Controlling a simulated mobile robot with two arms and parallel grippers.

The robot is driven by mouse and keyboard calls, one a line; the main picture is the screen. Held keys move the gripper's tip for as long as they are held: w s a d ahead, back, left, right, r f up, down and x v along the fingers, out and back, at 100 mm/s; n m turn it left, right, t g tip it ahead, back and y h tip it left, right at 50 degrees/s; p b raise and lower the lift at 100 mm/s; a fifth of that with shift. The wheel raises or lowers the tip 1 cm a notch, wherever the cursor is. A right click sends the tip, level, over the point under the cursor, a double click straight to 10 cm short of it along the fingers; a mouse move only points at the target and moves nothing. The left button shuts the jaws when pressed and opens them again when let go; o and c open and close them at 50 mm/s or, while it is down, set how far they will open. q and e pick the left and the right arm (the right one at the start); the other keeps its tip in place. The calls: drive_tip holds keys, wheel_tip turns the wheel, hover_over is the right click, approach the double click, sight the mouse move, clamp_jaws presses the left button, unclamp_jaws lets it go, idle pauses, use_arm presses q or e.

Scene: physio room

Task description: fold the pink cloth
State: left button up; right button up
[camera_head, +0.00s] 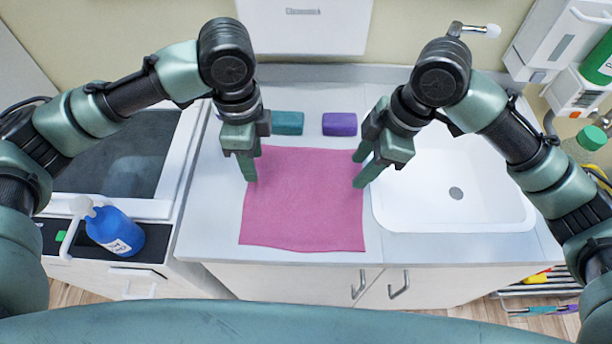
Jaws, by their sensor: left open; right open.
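The pink cloth (303,205) lies flat and spread out on the light counter, its near edge close to the counter's front edge. My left gripper (250,178) is open and points down at the cloth's left edge, towards the far left corner. My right gripper (358,172) is open and points down at the cloth's right edge, towards the far right corner. Both are empty. I cannot tell whether the fingertips touch the cloth.
A teal block (287,123) and a purple block (339,124) lie behind the cloth. A white sink (455,190) is set into the counter (215,215) on the right. A blue bottle (115,231) stands on the left cart. A dispenser hangs at the upper right.

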sight(259, 191)
use_arm(q)
drive_tip(key=f, duration=0.7)
drive_tip(key=shift+s+f, duration=0.2)
drive_tip(key=shift+s, duration=0.15)
use_arm(e)
drive_tip(key=f, duration=0.7)
drive_tip(key=shift+s+f, duration=0.2)
drive_tip(key=shift+s, duration=0.15)
use_arm(q)
drive_tip(key=shift+f, duration=0.2)
use_arm(e)
drive_tip(key=shift+f, duration=0.2)
drive_tip(key=shift+r, duration=0.1)
use_arm(q)
drive_tip(key=shift+c, duration=0.3)
use_arm(e)
drive_tip(key=shift+c, duration=0.3)
use_arm(q)
clamp_jaws()
use_arm(e)
clamp_jaws()
use_arm(q)
drive_tip(key=shift+r, duration=0.1)
